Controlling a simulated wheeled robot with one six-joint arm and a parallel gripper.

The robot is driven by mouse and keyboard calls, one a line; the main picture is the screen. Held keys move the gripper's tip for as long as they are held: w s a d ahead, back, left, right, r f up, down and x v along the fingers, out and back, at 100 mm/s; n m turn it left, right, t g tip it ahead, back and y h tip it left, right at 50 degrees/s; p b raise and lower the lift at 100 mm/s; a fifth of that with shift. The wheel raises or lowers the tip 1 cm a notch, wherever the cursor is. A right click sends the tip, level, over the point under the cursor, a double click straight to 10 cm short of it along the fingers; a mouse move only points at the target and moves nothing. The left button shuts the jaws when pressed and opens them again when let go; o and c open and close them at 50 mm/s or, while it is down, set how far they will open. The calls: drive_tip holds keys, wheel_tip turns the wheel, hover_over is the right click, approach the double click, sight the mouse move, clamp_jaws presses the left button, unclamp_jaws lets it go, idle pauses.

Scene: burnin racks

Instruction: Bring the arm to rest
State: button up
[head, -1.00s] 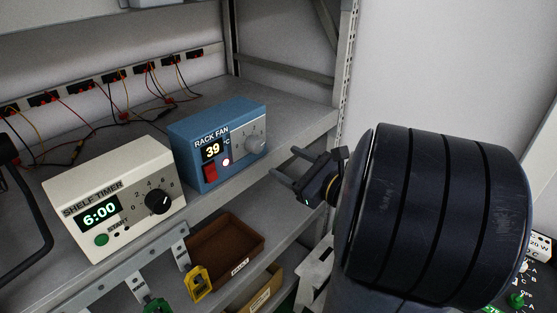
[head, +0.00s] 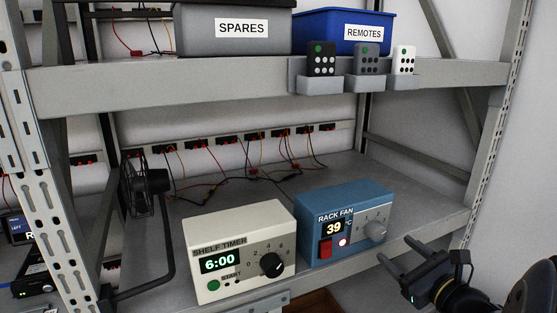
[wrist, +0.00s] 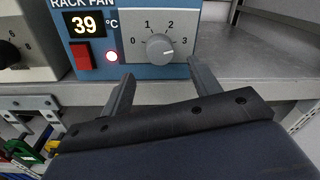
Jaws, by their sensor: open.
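My gripper (head: 411,262) is at the lower right of the head view, in front of the shelf edge and right of the blue rack fan box (head: 345,222). Its two fingers are apart with nothing between them. In the wrist view my gripper (wrist: 158,75) points at the lower front of the rack fan box (wrist: 125,58), below its knob (wrist: 159,49). I cannot tell whether the fingertips touch the box. The box shows 39 °C, with a red switch and a lit lamp beside it.
A cream shelf timer (head: 240,250) reading 6:00 stands left of the fan box. A small black fan (head: 143,190) is further left. Above are a grey SPARES bin (head: 232,42), a blue REMOTES bin (head: 345,18) and remotes in holders. Rack uprights (head: 490,120) flank the shelf.

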sight(380, 236)
drive_tip(key=p+x, duration=0.1)
drive_tip(key=x, duration=0.5)
drive_tip(key=shift+w+a, duration=0.15)
drive_tip(key=shift+w, duration=0.2)
drive_tip(key=shift+s, duration=0.1)
